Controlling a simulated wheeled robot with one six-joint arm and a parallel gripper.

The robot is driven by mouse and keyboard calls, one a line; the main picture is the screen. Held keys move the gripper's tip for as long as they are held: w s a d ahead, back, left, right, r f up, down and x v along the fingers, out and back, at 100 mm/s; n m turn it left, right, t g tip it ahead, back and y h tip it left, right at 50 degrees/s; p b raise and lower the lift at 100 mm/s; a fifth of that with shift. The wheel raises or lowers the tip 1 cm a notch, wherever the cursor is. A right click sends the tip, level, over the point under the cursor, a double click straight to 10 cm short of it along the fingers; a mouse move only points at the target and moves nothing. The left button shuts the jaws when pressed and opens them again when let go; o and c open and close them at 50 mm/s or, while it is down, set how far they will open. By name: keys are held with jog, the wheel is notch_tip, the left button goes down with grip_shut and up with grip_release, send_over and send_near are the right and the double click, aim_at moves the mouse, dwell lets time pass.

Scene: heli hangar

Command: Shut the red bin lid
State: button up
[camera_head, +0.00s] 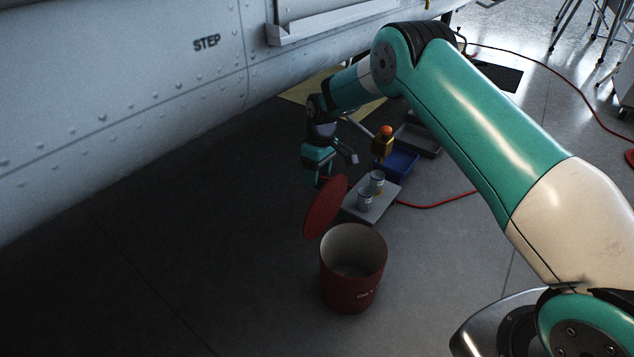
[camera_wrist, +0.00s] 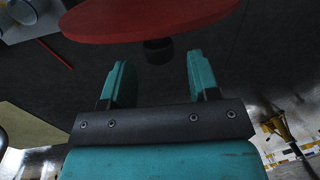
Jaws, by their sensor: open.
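The red bin (camera_head: 348,281) stands on the floor with its mouth open and a pale inside showing. Its red lid (camera_head: 325,208) is tilted up at the bin's far left side, above the rim. My gripper (camera_head: 334,167) is beyond the lid, close to its upper edge. In the wrist view the lid (camera_wrist: 150,18) crosses the top of the picture, ahead of the fingers. My gripper (camera_wrist: 152,80) is open with nothing between its fingers. A small dark round part (camera_wrist: 158,50) shows under the lid's edge. I cannot tell whether a finger touches the lid.
A grey platform (camera_head: 379,209) with two cans (camera_head: 366,199) stands behind the bin. A blue tray (camera_head: 396,165), an orange-topped bottle (camera_head: 383,143) and a grey tray (camera_head: 418,140) lie beyond. A red hose (camera_head: 440,204) crosses the floor. The aircraft hull (camera_head: 120,90) overhangs the left.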

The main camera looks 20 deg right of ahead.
notch_tip(320, 180, down, 2)
jog(key=shift+s+a+f, duration=0.15)
jog(key=shift+f, duration=0.05)
grip_shut()
jog(key=shift+s+r, duration=0.1)
